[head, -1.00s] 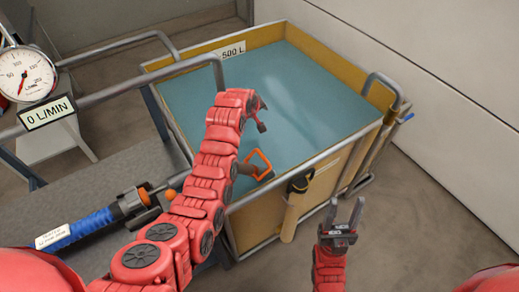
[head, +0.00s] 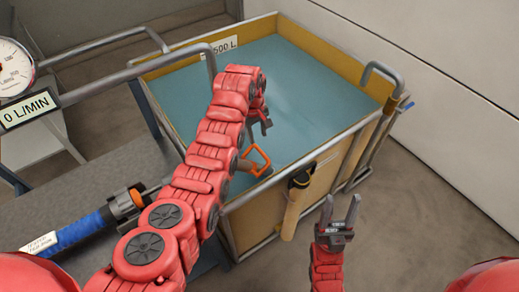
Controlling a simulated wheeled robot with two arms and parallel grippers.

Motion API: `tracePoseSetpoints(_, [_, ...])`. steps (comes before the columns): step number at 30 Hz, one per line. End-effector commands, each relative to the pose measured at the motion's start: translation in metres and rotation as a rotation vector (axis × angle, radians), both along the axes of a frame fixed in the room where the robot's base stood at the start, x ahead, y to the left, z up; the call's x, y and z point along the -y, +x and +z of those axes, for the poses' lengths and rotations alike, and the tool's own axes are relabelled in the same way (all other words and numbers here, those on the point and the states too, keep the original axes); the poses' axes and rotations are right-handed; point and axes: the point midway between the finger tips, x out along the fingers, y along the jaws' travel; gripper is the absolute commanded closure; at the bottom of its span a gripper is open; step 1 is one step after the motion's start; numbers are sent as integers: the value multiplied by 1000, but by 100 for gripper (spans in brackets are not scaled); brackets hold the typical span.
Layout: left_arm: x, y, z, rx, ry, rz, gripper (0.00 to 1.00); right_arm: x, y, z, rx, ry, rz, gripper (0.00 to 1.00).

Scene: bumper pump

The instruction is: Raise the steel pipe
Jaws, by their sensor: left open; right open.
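No part is marked as the steel pipe. A bent grey steel pipe (head: 384,70) stands at the right corner of the water tank (head: 232,224), and another grey pipe (head: 130,80) bends over the tank's left side; I cannot tell which is meant. An orange loop handle (head: 254,161) sits at the tank's near edge, partly behind my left arm. My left gripper (head: 258,126) is open over the water, above the handle and apart from it, partly hidden by its own wrist. My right gripper (head: 340,208) is open and empty, fingers up, outside the tank's front right side.
A tan cylinder (head: 293,212) hangs in a black clamp on the tank's front. A blue hose (head: 75,233) with an orange-banded coupling lies on the grey bench (head: 60,190) at left. A dial gauge (head: 14,68) and a "0 L/MIN" sign (head: 25,107) are at far left. The right floor is clear.

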Motion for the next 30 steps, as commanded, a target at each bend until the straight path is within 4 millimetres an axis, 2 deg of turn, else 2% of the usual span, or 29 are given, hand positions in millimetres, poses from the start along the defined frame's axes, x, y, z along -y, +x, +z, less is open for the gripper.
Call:
tracePoseSetpoints(2, [1,-1,-19,-9,2,-1,52,0,0,4,-1,0,0,50])
tracePoseSetpoints(9, [5,2,-56,-6,2,-2,52,0,0,0,0,0,0,50])
tracePoseSetpoints(19, [7,5,-74,2,-1,-1,52,0,0,-5,-1,0,0,50])
tracePoseSetpoints(29, [7,5,-76,1,-1,-1,52,0,0,-5,-1,0,0,50])
tracePoseSetpoints(30, [7,5,-76,1,-1,-1,55,0,0,-5,-1,0,0,50])
